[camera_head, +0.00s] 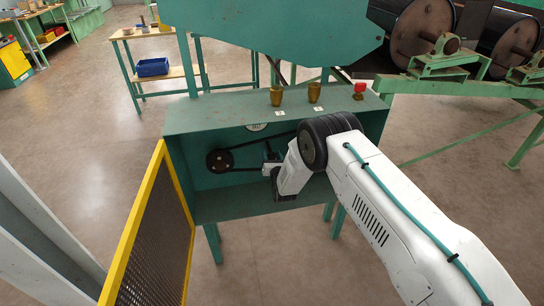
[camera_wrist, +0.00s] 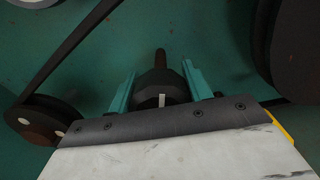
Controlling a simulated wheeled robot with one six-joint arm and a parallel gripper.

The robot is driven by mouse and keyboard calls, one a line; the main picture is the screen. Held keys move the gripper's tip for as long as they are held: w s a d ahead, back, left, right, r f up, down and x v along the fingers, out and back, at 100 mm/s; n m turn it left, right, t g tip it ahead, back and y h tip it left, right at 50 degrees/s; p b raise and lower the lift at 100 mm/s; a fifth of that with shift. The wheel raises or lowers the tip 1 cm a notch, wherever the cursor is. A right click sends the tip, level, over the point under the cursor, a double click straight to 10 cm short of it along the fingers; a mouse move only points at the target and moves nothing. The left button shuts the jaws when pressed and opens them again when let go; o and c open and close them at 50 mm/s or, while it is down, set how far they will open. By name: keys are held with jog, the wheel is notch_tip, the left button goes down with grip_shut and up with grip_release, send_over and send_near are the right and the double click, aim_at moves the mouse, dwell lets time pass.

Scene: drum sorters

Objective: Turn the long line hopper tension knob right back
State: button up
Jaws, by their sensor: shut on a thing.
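The tension knob (camera_wrist: 158,88) is a dark, faceted knob with a pale mark, on a brown shaft, in the wrist view. My gripper (camera_wrist: 160,90) has its two teal fingers on either side of the knob and is shut on it. In the head view my gripper (camera_head: 272,162) reaches inside the open green housing (camera_head: 215,117), and my arm hides the knob there. A black belt (camera_head: 250,144) runs from a dark pulley (camera_head: 220,161) on the left toward the right, behind my gripper.
A yellow-framed mesh guard (camera_head: 150,225) stands open at the housing's left. On top are two brass-coloured cups (camera_head: 276,96) and a red button (camera_head: 359,90). In the wrist view, pulleys flank my gripper at left (camera_wrist: 40,120) and right (camera_wrist: 295,50).

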jog(key=shift+s+f, duration=0.1)
jog(key=shift+f, duration=0.1)
jog(key=o, duration=1)
jog(key=shift+r, duration=0.1)
jog(key=shift+v, duration=3.85)
